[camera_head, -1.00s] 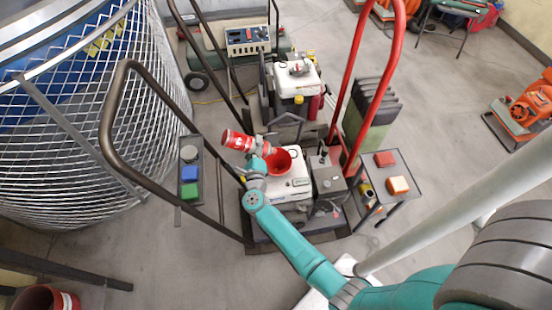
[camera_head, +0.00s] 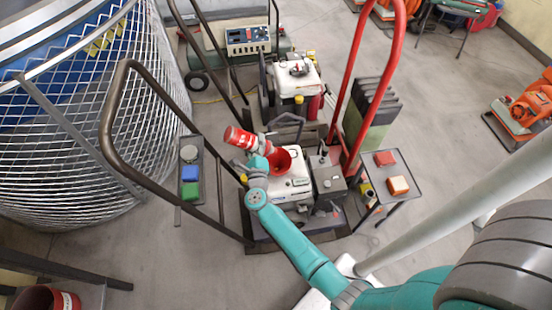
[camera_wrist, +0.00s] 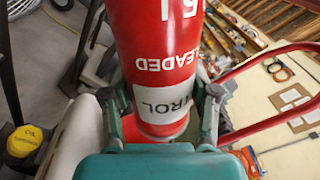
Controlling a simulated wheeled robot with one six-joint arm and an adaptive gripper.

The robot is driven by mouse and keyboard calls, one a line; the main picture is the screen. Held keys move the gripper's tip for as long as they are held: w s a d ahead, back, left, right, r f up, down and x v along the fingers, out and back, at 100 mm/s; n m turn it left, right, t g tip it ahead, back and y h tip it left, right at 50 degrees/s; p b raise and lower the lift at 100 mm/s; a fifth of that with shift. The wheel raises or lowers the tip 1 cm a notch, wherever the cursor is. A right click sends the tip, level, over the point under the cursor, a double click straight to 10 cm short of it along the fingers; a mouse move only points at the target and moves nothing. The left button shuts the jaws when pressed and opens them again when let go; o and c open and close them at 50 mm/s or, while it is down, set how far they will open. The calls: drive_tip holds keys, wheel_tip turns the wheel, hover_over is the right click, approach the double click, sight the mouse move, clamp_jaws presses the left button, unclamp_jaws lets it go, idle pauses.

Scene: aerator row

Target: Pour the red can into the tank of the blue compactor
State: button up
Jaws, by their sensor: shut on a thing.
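The red can (camera_head: 239,137) lies tilted in my gripper (camera_head: 262,151), its left end higher than its right end. It fills the upper middle of the wrist view (camera_wrist: 160,45), with its lettering upside down. My gripper's two fingers (camera_wrist: 168,110) are closed on its sides near the label. A red funnel (camera_head: 281,163) stands on the white tank (camera_head: 293,186) of the machine below, just right of and below my gripper. I cannot see whether anything runs out of the can, and its mouth is hidden. No blue shows on this machine.
A dark handle (camera_head: 118,120) rises at left and a red handle (camera_head: 350,75) at right. A small tray (camera_head: 191,160) with blue and green blocks is left; a side table (camera_head: 397,172) is right. A similar white-topped machine (camera_head: 293,75) stands behind. A mesh cage (camera_head: 90,150) is far left.

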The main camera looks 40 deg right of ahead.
sight(251, 141)
drive_tip(key=f+n, duration=0.1)
drive_tip(key=w+a+f+n, duration=0.1)
drive_tip(key=f+n, duration=0.1)
drive_tip(key=n, duration=0.1)
drive_tip(key=shift+w+a+f, duration=0.1)
drive_tip(key=shift+w+a, duration=0.15)
drive_tip(key=shift+a, duration=0.1)
drive_tip(key=n, duration=0.4)
drive_tip(key=n+b, duration=0.1)
drive_tip(key=n, duration=0.7)
drive_tip(key=shift+s+d, duration=0.35)
drive_tip(key=shift+d, duration=0.05)
drive_tip(key=n, duration=0.2)
drive_tip(key=shift+s+d+f+n, duration=0.2)
drive_tip(key=shift+f+n, duration=0.1)
drive_tip(key=shift+f, duration=0.1)
drive_tip(key=shift+w+a+f+n+b, duration=0.2)
drive_tip(key=shift+w+n+b, duration=0.1)
drive_tip(key=shift+n, duration=0.6)
drive_tip(key=shift+r+n, duration=1.55)
drive_tip(key=shift+n, duration=0.05)
drive_tip(key=shift+r+n, duration=0.55)
drive_tip(key=shift+r, duration=0.85)
drive_tip(key=shift+r+n, duration=0.55)
drive_tip(key=shift+r, duration=0.85)
